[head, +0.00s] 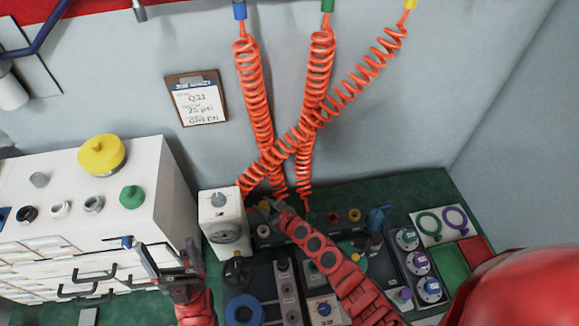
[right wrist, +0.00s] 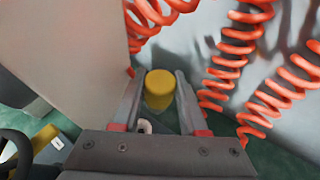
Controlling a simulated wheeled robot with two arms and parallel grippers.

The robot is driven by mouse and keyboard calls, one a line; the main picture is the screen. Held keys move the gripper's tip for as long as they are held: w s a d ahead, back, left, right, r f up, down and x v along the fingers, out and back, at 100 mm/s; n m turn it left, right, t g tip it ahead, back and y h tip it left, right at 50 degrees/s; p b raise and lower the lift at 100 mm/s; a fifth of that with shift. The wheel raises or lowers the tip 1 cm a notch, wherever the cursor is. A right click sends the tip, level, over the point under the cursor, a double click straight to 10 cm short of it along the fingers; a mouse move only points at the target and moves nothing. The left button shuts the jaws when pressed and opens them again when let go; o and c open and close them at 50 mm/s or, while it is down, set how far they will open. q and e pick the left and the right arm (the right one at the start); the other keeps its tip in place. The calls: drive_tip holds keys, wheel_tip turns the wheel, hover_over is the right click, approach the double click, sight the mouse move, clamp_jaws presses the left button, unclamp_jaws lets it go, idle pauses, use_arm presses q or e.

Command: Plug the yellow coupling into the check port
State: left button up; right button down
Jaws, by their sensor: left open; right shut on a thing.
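The yellow coupling (right wrist: 158,90) is between the fingers of my right gripper (right wrist: 158,98) in the right wrist view, and the gripper is shut on it. In the head view my right gripper (head: 270,207) is just right of the white gauge box (head: 208,215), behind the bench devices. The coupling is mostly hidden there by the gripper and hoses. I cannot clearly single out the check port. A small pale ring-like part (right wrist: 145,127) shows just below the coupling in the wrist view. My left gripper (head: 150,262) is open and empty in front of the white drawer cabinet.
Orange coiled hoses (head: 255,90) hang from blue, green and yellow fittings and cross close behind my right gripper. The drawer cabinet (head: 150,195) stands at left. Dials (head: 407,238), a green tray (head: 450,265) and other devices crowd the bench.

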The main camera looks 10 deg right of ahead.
drive_tip(key=shift+n+g, duration=0.3)
drive_tip(key=f+b, duration=0.1)
drive_tip(key=s+a+f+b, duration=0.1)
drive_tip(key=f+b, duration=0.1)
drive_tip(key=s+f+b, duration=0.1)
drive_tip(key=f+b, duration=0.1)
drive_tip(key=shift+s+a, duration=0.15)
drive_tip(key=shift+a, duration=0.15)
drive_tip(key=shift+f, duration=0.1)
drive_tip(key=shift+s+f+y+b, duration=0.1)
drive_tip(key=shift+f+y+b, duration=0.2)
drive_tip(key=shift+f+b, duration=1.2)
idle(1.0)
drive_tip(key=shift+c, duration=1.8)
unclamp_jaws()
drive_tip(key=shift+r, duration=0.1)
